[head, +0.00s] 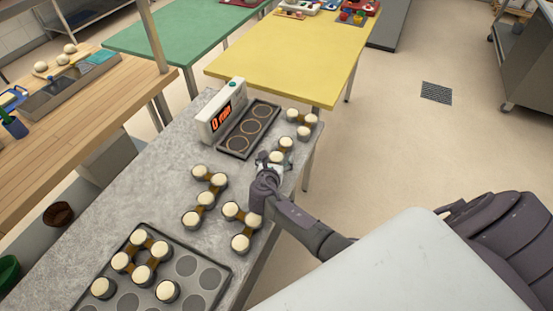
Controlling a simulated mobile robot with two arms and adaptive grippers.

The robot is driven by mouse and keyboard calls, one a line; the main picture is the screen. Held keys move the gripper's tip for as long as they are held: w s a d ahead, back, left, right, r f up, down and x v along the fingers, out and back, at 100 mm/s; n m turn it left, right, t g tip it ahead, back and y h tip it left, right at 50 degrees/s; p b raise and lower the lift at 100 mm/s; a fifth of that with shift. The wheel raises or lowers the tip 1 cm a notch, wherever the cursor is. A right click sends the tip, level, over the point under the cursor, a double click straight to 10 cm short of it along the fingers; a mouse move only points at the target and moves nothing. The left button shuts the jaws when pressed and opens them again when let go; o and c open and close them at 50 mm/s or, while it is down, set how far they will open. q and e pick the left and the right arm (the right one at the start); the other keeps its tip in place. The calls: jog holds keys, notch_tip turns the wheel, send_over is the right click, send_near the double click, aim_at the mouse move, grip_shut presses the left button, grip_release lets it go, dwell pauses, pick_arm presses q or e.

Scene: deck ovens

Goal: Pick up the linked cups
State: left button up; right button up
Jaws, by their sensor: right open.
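Several groups of linked cups with cream tops and brown links stand on the grey stone table. A zigzag group (205,198) is left of centre, and another linked group (240,231) is nearer the front. One group (303,118) is at the far end. A further linked group (286,144) is partly hidden by my right gripper (270,162), which is open over or beside its near cup; I cannot tell whether it touches. More cups sit in a dark muffin tray (213,267) at the front left. My left gripper is not in view.
A white device with a red display (222,121) and a dark tray with three round wells (234,145) stand beyond the cups. A yellow table (290,55), a green table (180,35) and a wooden counter (85,95) surround the grey table.

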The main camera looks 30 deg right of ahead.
jog(key=c, duration=1.4)
jog(key=shift+r, duration=0.15)
